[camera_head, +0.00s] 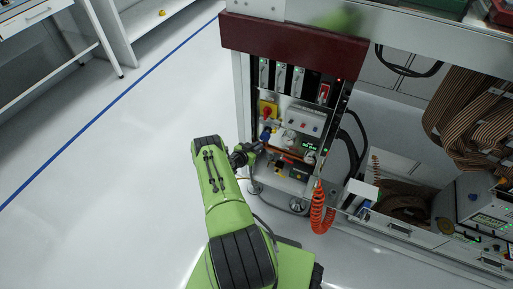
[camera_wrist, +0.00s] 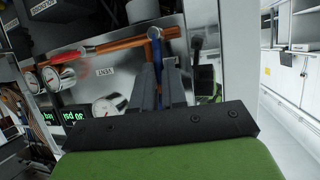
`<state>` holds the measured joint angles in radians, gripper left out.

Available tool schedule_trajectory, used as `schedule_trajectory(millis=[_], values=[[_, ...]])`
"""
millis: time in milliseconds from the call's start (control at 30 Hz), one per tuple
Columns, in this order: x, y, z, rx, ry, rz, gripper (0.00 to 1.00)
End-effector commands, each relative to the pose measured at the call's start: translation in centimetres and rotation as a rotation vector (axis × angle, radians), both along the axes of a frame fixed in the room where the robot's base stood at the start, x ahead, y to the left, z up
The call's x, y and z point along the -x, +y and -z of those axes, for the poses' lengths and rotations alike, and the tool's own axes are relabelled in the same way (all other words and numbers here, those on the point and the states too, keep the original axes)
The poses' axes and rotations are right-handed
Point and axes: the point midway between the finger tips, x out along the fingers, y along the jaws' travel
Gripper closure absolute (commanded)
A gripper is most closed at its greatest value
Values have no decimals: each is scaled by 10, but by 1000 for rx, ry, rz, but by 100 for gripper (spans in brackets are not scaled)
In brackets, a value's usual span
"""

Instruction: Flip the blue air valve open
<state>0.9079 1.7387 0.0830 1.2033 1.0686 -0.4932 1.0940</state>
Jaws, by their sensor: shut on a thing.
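The blue air valve handle (camera_wrist: 155,36) stands near the end of a copper-coloured pipe (camera_wrist: 118,44) in the wrist view. It reaches down to between the tips of my gripper (camera_wrist: 160,68), which is shut on it. Its lower part is hidden by the fingers. In the head view the blue valve handle (camera_head: 266,135) is a small patch on the left side of the test cabinet, with my gripper (camera_head: 259,146) right at it. The exact angle of the handle is hard to tell.
A red handle (camera_wrist: 63,57) sits on the piping to the left, above round gauges (camera_wrist: 108,105). A yellow box with a red knob (camera_head: 267,111) is just above the valve. An orange coiled hose (camera_head: 321,207) hangs at right. Open floor lies left.

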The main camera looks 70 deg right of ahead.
Motion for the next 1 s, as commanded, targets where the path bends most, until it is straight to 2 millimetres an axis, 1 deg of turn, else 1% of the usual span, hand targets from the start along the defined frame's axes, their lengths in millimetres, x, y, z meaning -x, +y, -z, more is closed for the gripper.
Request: schedule_trajectory(millis=[67, 100, 267, 533, 633, 767, 1000], values=[[0, 0, 0, -1, 1, -2, 100], [0, 0, 0, -1, 1, -2, 86], [0, 0, 0, -1, 0, -1, 62], [-1, 1, 0, -1, -1, -1, 62], [-4, 10, -5, -3, 1, -3, 62], [-13, 38, -20, -5, 3, -7, 62], [-30, 99, -48, -3, 4, -9, 62]])
